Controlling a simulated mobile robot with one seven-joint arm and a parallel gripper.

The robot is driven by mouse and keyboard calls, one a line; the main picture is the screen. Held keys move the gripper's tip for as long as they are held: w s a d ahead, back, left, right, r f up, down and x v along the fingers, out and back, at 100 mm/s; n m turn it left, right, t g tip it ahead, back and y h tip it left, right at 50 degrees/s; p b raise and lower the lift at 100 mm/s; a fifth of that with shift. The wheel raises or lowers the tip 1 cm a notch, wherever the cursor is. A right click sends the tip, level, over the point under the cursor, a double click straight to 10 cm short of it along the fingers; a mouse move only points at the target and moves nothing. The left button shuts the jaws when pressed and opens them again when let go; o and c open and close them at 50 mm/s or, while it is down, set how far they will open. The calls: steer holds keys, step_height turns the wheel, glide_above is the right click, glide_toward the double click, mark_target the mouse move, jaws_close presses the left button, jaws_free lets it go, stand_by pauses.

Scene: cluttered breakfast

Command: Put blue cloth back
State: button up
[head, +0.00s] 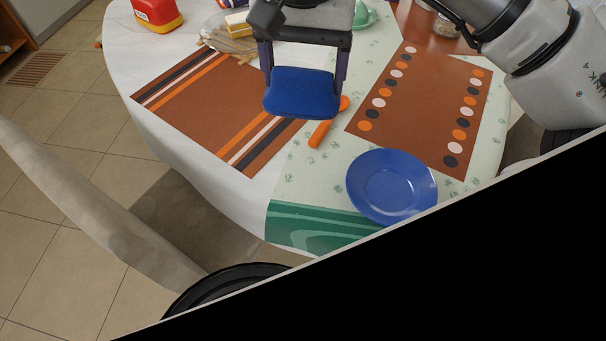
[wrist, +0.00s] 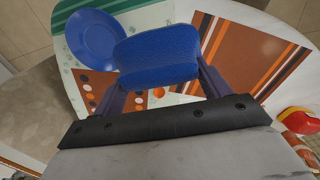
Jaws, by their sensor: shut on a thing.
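The blue cloth (head: 301,93) is a bundled, rounded piece between the two fingers of my gripper (head: 305,80). My gripper is shut on it and holds it over the round table. In the wrist view the blue cloth (wrist: 157,54) spans the space between the fingertips (wrist: 160,72), with the table behind it. In the head view it hangs near the inner edge of the left brown striped placemat (head: 190,101). I cannot tell its exact height above the table.
A blue plate (head: 392,187) sits at the front right. A dotted brown placemat (head: 420,100) is to the right. A red and yellow container (head: 157,14) stands at the back left. The left placemat's middle is clear.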

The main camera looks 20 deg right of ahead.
step_height(320, 180, down, 20)
steer(key=shift+r, duration=0.15)
steer(key=shift+f, duration=0.2)
stand_by(0.3)
steer(key=o, duration=1.1)
steer(key=shift+r, duration=0.1)
step_height(320, 180, up, 12)
steer(key=shift+r, duration=0.15)
steer(key=shift+s, duration=0.1)
